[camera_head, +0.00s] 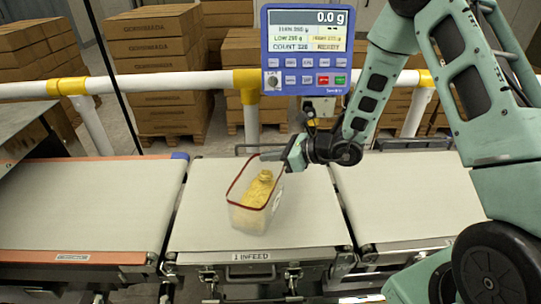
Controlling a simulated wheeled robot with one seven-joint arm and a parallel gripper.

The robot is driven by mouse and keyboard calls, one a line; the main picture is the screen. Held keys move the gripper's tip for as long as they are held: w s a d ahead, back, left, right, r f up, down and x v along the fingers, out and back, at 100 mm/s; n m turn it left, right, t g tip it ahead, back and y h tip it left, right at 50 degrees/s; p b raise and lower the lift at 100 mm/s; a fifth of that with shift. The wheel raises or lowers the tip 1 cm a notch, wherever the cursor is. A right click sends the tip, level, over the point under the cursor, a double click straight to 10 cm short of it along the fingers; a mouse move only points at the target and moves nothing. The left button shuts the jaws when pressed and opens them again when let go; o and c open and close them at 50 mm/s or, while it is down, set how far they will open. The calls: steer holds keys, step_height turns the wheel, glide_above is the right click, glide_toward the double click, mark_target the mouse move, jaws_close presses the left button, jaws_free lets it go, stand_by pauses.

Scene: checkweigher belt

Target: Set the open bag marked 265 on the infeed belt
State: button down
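The open bag (248,213) is clear, with a red rim around its open mouth and yellow contents inside. I cannot read a 265 mark on it. It is over the middle belt (200,225), whose front label reads "1 INFEED". My gripper (287,160) comes in from the right at the bag's upper right rim and appears shut on it. The fingertips are small and partly hidden. The bag looks upright, slightly tilted. I cannot tell whether its bottom touches the belt.
A blue display (306,50) reading 0.0 g stands behind the belt. An orange-edged belt (85,205) lies left and another pale belt (405,195) right. A white and yellow rail (170,81) runs behind, before stacked cartons (160,60). The infeed belt is otherwise clear.

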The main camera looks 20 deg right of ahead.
steer(key=c, duration=1.7)
jaws_free()
